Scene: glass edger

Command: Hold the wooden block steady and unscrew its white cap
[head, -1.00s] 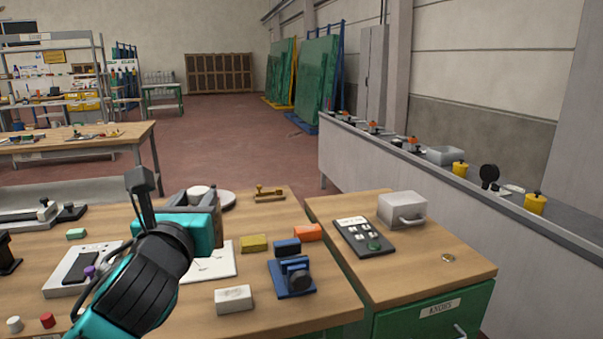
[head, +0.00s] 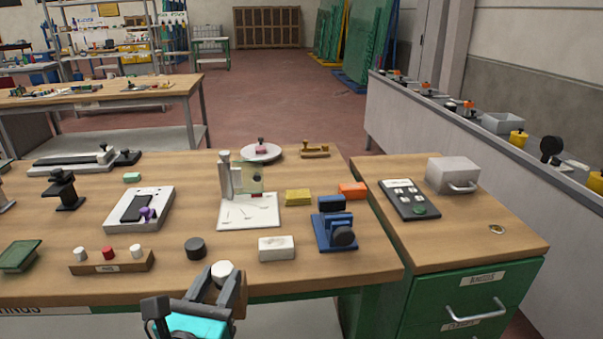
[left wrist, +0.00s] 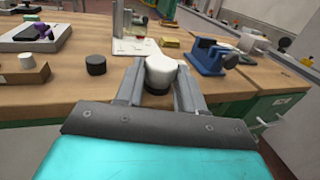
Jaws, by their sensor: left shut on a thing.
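My left gripper (head: 218,280) is at the front edge of the wooden table, low in the head view. The cap (left wrist: 160,68) also shows in the left wrist view, upright between the fingers (left wrist: 158,82). My right gripper is in neither view.
A wooden rack (head: 112,264) with white and red knobs stands left of the gripper. A black puck (head: 195,248) and white box (head: 277,248) lie just beyond it. A blue clamp (head: 335,232) stands to the right. Table (head: 345,276) is clear at front right.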

